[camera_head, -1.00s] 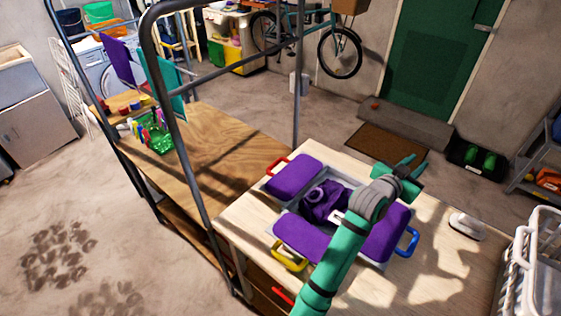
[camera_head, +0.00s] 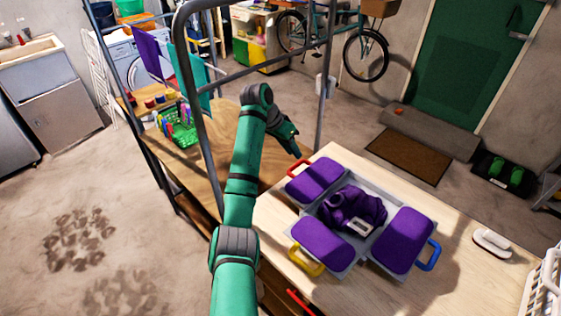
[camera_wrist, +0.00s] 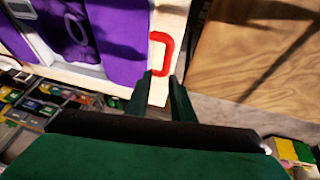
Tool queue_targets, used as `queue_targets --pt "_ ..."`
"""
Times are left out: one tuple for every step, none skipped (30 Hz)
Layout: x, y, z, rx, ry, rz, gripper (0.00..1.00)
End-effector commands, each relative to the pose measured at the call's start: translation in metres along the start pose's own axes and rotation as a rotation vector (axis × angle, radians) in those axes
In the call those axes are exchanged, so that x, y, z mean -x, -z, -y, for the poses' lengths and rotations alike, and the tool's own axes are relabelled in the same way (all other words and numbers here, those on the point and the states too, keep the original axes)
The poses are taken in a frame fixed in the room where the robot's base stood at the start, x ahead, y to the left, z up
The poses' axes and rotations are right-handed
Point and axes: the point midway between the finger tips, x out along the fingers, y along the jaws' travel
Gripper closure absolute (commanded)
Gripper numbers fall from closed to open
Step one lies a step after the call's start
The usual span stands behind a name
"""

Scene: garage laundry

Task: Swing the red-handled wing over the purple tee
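The folding board lies on the pale tabletop with purple padded wings around a grey centre. The red-handled wing (camera_head: 315,178) lies flat, folded outward, at the board's far left. Its red handle (camera_head: 299,167) sticks out at the edge, and also shows in the wrist view (camera_wrist: 168,45). The purple tee (camera_head: 345,206) lies bunched on the centre with a pale label-like patch. My gripper (camera_head: 296,150) is just beyond the red handle. In the wrist view my gripper (camera_wrist: 161,80) is open, its fingertips close to the handle's lower end; contact cannot be told.
The yellow-handled wing (camera_head: 318,242) and blue-handled wing (camera_head: 403,240) lie outward. A white iron-like object (camera_head: 492,242) and a white basket (camera_head: 545,290) are at right. A metal frame post (camera_head: 200,125) stands near my arm. A green basket (camera_head: 180,132) sits on the brown bench.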

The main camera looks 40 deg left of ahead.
Motion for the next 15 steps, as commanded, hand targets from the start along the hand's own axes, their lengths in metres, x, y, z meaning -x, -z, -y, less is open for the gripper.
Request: queue_targets --pt "0.007 -0.006 0.005 0.008 -0.010 0.019 0.78" --pt "0.008 -0.009 0.006 0.012 -0.015 0.027 0.78" --pt "0.010 -0.012 0.008 0.015 -0.020 0.036 0.78" --pt "0.010 -0.013 0.009 0.017 -0.024 0.041 0.78" --pt "0.010 -0.014 0.009 0.017 -0.026 0.044 0.78" --pt "0.007 -0.015 0.009 0.017 -0.028 0.047 0.78" --pt "0.004 -0.015 0.008 0.017 -0.028 0.048 0.78" --pt "0.001 -0.015 0.008 0.016 -0.029 0.048 0.78" --pt "-0.005 -0.015 0.007 0.016 -0.029 0.048 0.78" --pt "-0.009 -0.015 0.007 0.016 -0.029 0.048 0.78" --pt "-0.014 -0.015 0.007 0.015 -0.030 0.048 0.78" --pt "-0.020 -0.015 0.006 0.015 -0.029 0.047 0.78" --pt "-0.024 -0.015 0.006 0.015 -0.029 0.047 0.78" --pt "-0.029 -0.015 0.006 0.014 -0.029 0.048 0.78" --pt "-0.035 -0.015 0.005 0.013 -0.029 0.047 0.78"
